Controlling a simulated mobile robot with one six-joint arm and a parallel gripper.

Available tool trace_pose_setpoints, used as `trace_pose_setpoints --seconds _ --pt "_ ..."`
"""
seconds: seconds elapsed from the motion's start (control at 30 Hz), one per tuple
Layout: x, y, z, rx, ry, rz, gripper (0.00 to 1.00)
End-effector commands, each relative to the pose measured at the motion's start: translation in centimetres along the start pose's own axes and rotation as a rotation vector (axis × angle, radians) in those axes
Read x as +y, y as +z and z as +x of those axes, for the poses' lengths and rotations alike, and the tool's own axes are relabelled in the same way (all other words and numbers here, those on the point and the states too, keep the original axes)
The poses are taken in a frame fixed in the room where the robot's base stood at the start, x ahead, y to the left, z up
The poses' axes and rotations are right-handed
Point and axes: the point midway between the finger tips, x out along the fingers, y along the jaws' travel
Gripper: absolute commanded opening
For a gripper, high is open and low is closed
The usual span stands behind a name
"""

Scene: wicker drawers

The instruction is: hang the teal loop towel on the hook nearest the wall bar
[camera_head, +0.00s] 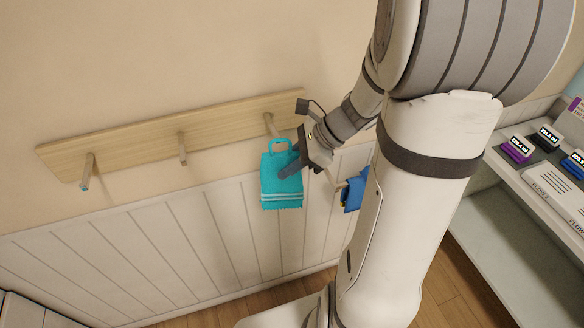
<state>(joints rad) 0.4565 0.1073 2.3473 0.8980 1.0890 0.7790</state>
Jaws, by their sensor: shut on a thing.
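The teal loop towel (281,195) hangs upright, with its stiff loop (280,143) at the top and pale stripes near its lower edge. My gripper (289,172) is shut on the towel's upper right part, coming in from the right. The right peg hook (270,126) of the wooden rail is just above and left of the loop. I cannot tell whether the loop is around the peg or in front of it. The middle hook (182,150) and left hook (88,172) are bare. A short wall bar (340,186) shows partly behind my arm.
A blue cloth (354,192) hangs at the wall bar, partly hidden by my arm. The wooden rail (130,135) is fixed above white panelling. At right, a shelf unit (520,180) carries several small stamps and a card.

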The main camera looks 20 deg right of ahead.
Motion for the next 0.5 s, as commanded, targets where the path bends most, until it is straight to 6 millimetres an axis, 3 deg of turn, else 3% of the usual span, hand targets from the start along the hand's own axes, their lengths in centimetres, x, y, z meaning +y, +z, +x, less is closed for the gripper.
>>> trace_pose_setpoints --seconds 0.5 --pt "-3.0 0.4 0.8 0.0 0.001 -0.001 0.0"
